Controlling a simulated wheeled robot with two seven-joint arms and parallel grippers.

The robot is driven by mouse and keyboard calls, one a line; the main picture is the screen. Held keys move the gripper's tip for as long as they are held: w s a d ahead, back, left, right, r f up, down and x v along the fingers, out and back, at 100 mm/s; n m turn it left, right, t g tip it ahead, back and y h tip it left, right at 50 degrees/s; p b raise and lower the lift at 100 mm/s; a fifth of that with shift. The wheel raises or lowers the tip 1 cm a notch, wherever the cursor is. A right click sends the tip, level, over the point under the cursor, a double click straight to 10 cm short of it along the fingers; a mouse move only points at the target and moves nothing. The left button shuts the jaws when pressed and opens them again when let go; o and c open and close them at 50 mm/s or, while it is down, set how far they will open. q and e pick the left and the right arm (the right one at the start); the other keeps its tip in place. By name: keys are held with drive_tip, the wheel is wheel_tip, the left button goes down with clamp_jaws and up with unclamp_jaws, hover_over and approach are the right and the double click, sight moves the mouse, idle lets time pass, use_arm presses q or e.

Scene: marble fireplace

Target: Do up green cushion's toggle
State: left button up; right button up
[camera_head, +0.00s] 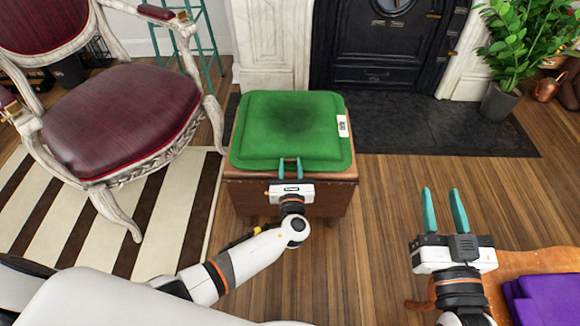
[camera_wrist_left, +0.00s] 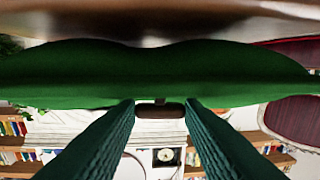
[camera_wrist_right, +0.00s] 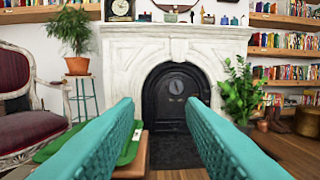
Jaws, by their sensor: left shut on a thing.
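The green cushion (camera_head: 290,110) lies flat on a brown leather stool. My left gripper (camera_head: 290,160) is at the cushion's near edge. In the left wrist view the cushion (camera_wrist_left: 230,75) spans the frame, and a small brown toggle (camera_wrist_left: 160,110) sits between the two fingertips at its edge. The left gripper is shut on this toggle. In the head view the toggle is too small to make out, and its loop cannot be told apart. My right gripper (camera_head: 445,195) is open and empty, well to the right of the cushion and apart from it.
The brown stool (camera_head: 290,202) stands before the marble fireplace (camera_head: 272,40). A red chair (camera_head: 120,115) is on the left. A purple folded cloth (camera_head: 548,298) lies at the lower right. A potted plant (camera_head: 503,98) is at the right. The wooden floor right of the stool is clear.

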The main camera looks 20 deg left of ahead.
use_arm(q)
drive_tip(key=n+y, duration=0.1)
drive_tip(key=g+y, duration=0.1)
drive_tip(key=shift+w+d+f+n+y, duration=0.1)
drive_tip(key=shift+d+n+y, duration=0.2)
drive_tip(key=shift+n, duration=0.1)
drive_tip(key=shift+n+g+y+b, duration=0.3)
drive_tip(key=shift+y, duration=0.1)
use_arm(e)
drive_tip(key=r+t, duration=0.2)
drive_tip(key=shift+s+a+r+y, duration=0.2)
drive_tip(key=shift+r+y, duration=0.1)
drive_tip(key=shift+r, duration=0.1)
use_arm(q)
drive_tip(key=o, duration=1)
drive_tip(key=p+v, duration=0.3)
drive_tip(key=v, duration=0.9)
use_arm(e)
wheel_tip(320, 180, down, 10)
drive_tip(key=s+d+g+h, duration=0.1)
drive_tip(key=d+g+h, duration=0.1)
drive_tip(key=g, duration=0.5)
drive_tip(key=shift+s+f, duration=0.25)
drive_tip(key=shift+s, duration=0.1)
drive_tip(key=shift+d, duration=0.1)
